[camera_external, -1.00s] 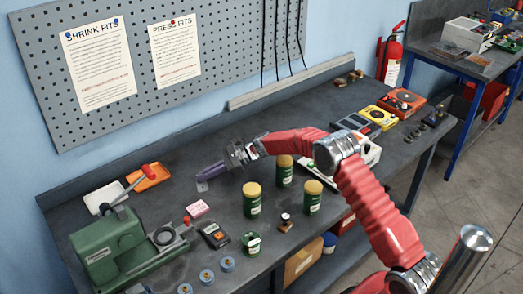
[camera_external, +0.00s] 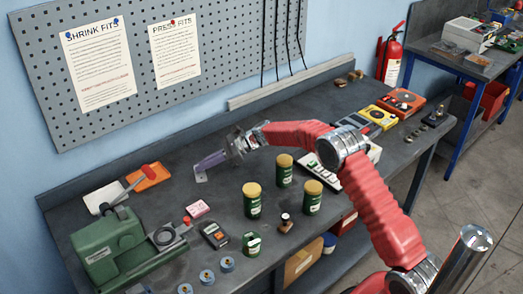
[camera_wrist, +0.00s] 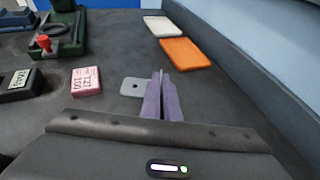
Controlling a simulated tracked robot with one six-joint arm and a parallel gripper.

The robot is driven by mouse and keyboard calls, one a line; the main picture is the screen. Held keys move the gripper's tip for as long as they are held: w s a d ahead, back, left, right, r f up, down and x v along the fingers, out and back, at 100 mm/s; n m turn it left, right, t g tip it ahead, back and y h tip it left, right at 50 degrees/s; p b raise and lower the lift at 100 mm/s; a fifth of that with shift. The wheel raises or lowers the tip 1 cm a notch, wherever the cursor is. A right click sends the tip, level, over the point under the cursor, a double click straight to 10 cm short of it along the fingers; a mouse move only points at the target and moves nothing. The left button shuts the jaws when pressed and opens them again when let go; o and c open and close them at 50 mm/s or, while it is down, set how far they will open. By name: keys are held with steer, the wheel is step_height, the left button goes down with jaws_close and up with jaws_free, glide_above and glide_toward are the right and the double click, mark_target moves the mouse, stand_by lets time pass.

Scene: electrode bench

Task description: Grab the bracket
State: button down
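The bracket is a small light grey metal piece with a flat plate (camera_external: 201,175) with a hole, and a thin upright part. In the wrist view its plate (camera_wrist: 131,88) sticks out to the left of my fingers. The thin upright part shows as a narrow edge between the two purple fingers. My gripper (camera_external: 210,160) has its fingers close together on that part, shut on the bracket; it also shows in the wrist view (camera_wrist: 160,95). The fingers hide the bracket's right side. The exact gap between plate and bench is hard to tell.
A pink box (camera_wrist: 86,81) lies left of the bracket. An orange tray (camera_wrist: 187,53) and a white tray (camera_wrist: 164,27) lie beyond it. Green jars (camera_external: 252,200) stand in front of my arm. A green machine (camera_external: 108,250) stands at the bench's left end.

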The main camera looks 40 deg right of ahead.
step_height(320, 180, up, 5)
stand_by(0.3)
stand_by(0.4)
